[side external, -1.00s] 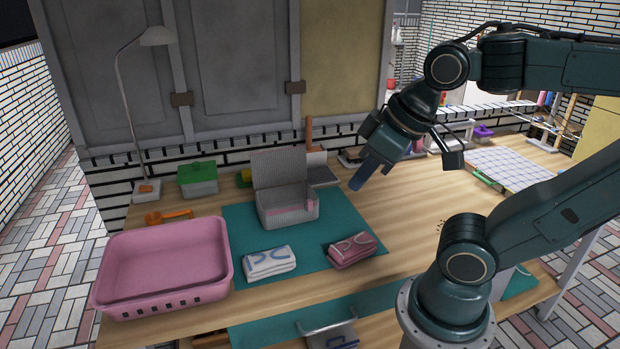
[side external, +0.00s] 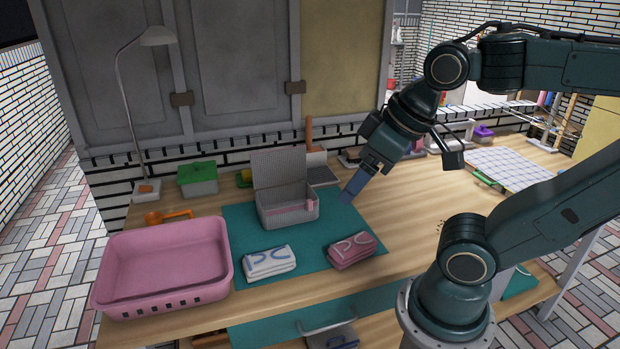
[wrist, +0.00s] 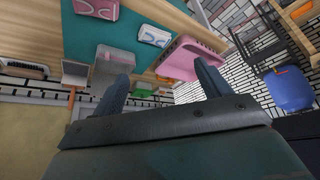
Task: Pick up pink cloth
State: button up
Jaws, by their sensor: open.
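The pink cloth (side external: 352,250) lies folded on the right front part of the teal mat (side external: 330,225), with a light loop pattern on top. It also shows at the top left of the wrist view (wrist: 97,9). My gripper (side external: 350,197) is open and empty, above the right edge of the mat, higher than and behind the pink cloth. In the wrist view its two fingers (wrist: 160,82) are spread apart with nothing between them. A white and blue folded cloth (side external: 270,262) lies on the mat to the left of the pink one.
A grey basket with a raised lid (side external: 287,207) stands on the mat behind the cloths. A large pink tub (side external: 165,268) is at the left. An orange scoop (side external: 168,216), a green-lidded box (side external: 198,179) and a lamp (side external: 135,120) stand farther back. Bare wood lies right of the mat.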

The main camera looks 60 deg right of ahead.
jog(key=n+g+y, duration=0.3)
jog(key=n+y, duration=0.1)
jog(key=n, duration=0.8)
send_over(354, 243)
jog(key=s+d, duration=0.3)
jog(key=d, duration=0.1)
notch_tip(354, 243, down, 17)
jog(key=shift+w+d+f, duration=0.1)
jog(key=shift+w+f, duration=0.1)
jog(key=shift+x, duration=4.3)
jog(key=shift+s+f, duration=0.1)
jog(key=shift+x, duration=2.55)
